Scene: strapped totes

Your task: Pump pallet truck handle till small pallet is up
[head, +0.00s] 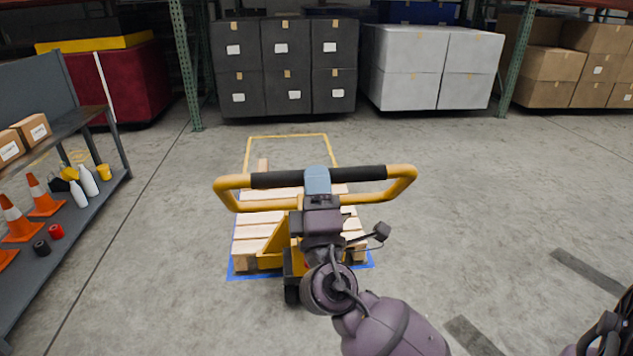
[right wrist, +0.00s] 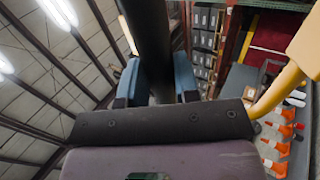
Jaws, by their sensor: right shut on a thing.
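The yellow pallet truck (head: 283,240) stands in the middle of the head view. Its looped handle (head: 402,190) has a black grip bar (head: 275,180) across the top. My right gripper (head: 317,180) is shut around the middle of that bar, its blue fingers on either side. The right wrist view shows the black bar (right wrist: 148,40) between the fingers (right wrist: 158,82). The small wooden pallet (head: 252,232) sits over the truck's forks, partly hidden by my arm and the handle. Its height off the floor cannot be told. My left gripper is not in view.
A blue floor outline (head: 240,274) surrounds the pallet, with an empty yellow outline (head: 290,136) behind. A shelf cart (head: 98,200) with cones, bottles and boxes stands left. Dark totes (head: 285,65) and grey totes (head: 425,65) line the back. Floor at right is clear.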

